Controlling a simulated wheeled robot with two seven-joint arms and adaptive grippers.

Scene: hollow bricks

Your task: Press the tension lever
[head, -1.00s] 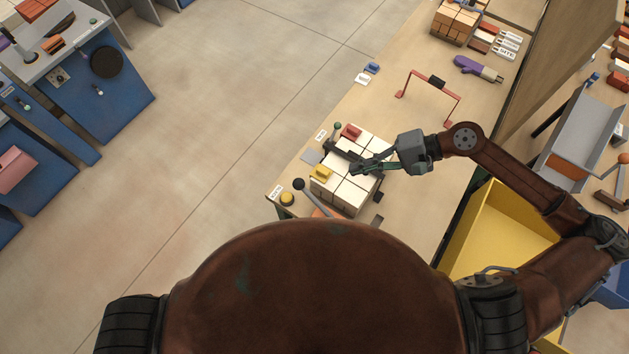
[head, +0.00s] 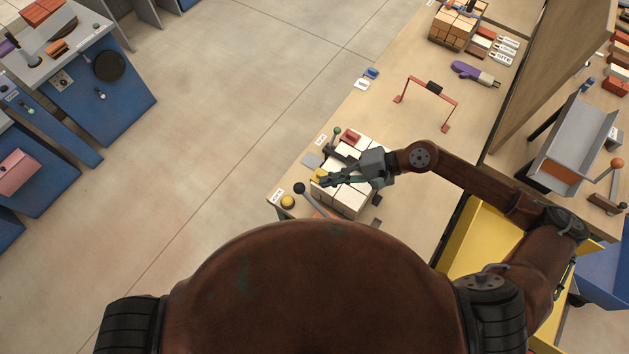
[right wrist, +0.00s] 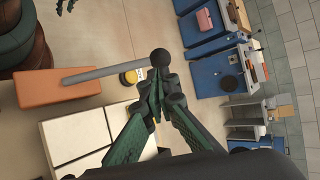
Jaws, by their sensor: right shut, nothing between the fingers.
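A lever with a black ball knob (head: 299,188) and a grey rod rises from an orange block at the near end of the bench. In the right wrist view, its knob (right wrist: 160,57) appears just beyond my fingertips, and its orange block (right wrist: 62,88) lies to the left. Whether the fingers touch the knob I cannot tell. A second, smaller lever with a green knob (head: 337,130) stands behind the pale bricks. My right gripper (head: 323,181) is shut and empty, reaching left over the bricks; its closed fingertips also show in the wrist view (right wrist: 158,86). My left gripper is out of view.
A stack of pale bricks (head: 352,200) stands under my right gripper. A yellow button (head: 288,201) is beside the black knob. A red frame (head: 446,128) stands farther along the bench. A yellow bin (head: 478,240) is at the right. The floor left of the bench is clear.

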